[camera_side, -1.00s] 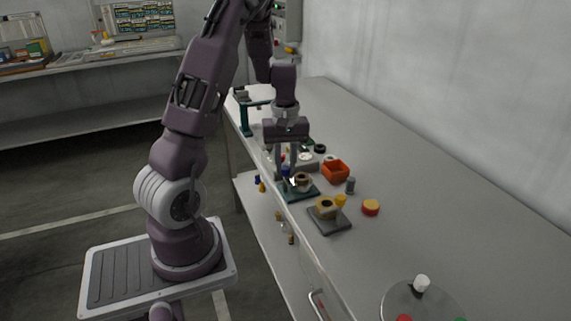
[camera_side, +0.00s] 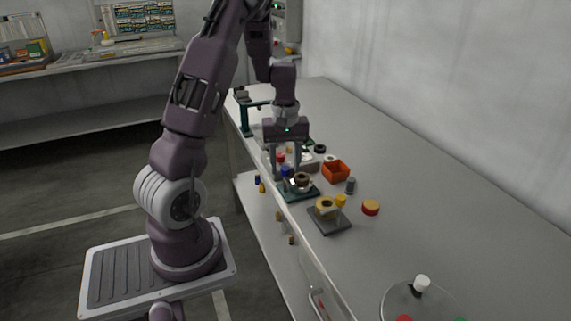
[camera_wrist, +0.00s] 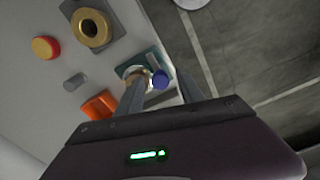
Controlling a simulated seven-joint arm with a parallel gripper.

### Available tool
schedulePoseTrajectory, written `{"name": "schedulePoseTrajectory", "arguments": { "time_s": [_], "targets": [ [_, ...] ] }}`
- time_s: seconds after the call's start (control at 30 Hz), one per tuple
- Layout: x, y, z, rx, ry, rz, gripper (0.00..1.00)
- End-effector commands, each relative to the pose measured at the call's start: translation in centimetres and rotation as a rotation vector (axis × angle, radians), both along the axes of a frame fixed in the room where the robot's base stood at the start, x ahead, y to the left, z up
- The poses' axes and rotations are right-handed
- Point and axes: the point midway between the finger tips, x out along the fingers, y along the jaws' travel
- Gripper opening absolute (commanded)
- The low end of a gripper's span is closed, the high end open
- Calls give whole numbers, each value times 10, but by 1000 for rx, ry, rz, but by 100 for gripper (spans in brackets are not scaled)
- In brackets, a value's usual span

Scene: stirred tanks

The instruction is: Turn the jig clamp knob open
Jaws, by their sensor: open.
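The jig has a dark green base (camera_side: 304,193) on the bench, with a brown ring in a pale metal seat (camera_side: 301,180) on top. A blue knob (camera_side: 285,171) stands at the jig's left side; it also shows in the wrist view (camera_wrist: 160,79), beside the metal seat. My gripper (camera_side: 284,172) is open and points down over the knob's side of the jig. In the wrist view its fingers (camera_wrist: 158,80) lie on either side of the knob in the picture. Whether they touch it cannot be told.
A grey fixture with a yellow ring (camera_side: 327,208) and a red-and-yellow cap (camera_side: 370,208) are nearer the camera. The bench's front edge is close on the left.

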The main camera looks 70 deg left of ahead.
Motion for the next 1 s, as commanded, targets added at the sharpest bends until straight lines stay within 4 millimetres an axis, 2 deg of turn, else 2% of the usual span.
{"name": "schedulePoseTrajectory", "arguments": {
  "time_s": [0.3, 0.4, 0.83, 0.87, 0.93, 0.97, 1.0],
  "targets": [
    [1, 0, 58, 4, -5, -2, 45],
    [1, 1, 68, 3, -3, -2, 45],
    [1, -2, 71, 1, -5, -7, 45],
    [2, -7, 75, 0, -14, -23, 45],
    [6, -32, 94, 0, -58, -108, 45],
    [7, -50, 107, 2, -87, -172, 45],
    [5, -79, 126, 8, -133, -276, 45]
  ]
}}
